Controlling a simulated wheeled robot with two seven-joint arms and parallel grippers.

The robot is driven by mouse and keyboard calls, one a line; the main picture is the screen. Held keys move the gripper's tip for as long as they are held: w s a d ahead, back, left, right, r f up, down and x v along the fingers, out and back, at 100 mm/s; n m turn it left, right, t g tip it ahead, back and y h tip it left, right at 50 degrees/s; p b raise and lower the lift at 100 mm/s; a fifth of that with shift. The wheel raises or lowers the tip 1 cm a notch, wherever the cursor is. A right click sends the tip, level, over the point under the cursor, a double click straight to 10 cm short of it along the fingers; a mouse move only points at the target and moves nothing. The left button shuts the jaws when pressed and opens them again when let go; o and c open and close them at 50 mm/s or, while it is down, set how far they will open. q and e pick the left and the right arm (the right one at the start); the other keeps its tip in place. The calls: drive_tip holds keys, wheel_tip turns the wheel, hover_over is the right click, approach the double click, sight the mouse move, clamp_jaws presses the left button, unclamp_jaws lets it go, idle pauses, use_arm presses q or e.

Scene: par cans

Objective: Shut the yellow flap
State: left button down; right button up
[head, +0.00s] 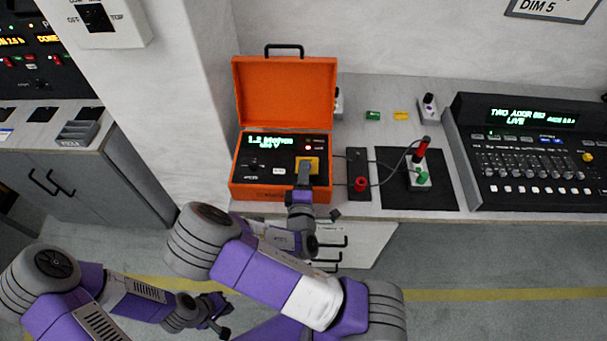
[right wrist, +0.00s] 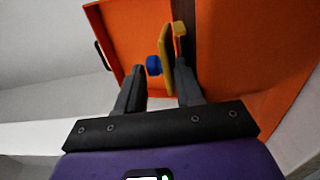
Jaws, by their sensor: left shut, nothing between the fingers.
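The yellow flap (head: 314,161) is on the dark panel of the orange case (head: 262,194), at its right side. In the right wrist view the flap (right wrist: 179,62) is seen nearly edge-on, with a blue round part (right wrist: 153,65) on its left side. My right gripper (head: 303,176) is at the flap and covers part of it in the head view. Its fingers (right wrist: 160,92) are apart, with the flap's lower end close to the right finger; I cannot tell whether they touch. My left gripper (head: 218,312) is shut and empty, low over the floor.
The case's orange lid (head: 285,92) stands open behind the panel. Right of the case are a small box with a red knob (head: 361,185), a cabled switch on a black mat (head: 440,190) and a mixing desk (head: 530,150). A pillar stands to the left.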

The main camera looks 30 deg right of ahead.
drive_tip(key=shift+o, duration=0.3)
drive_tip(key=shift+s+f+y, duration=0.1)
drive_tip(key=shift+f+y, duration=0.2)
drive_tip(key=shift+f, duration=0.05)
drive_tip(key=shift+a, duration=0.1)
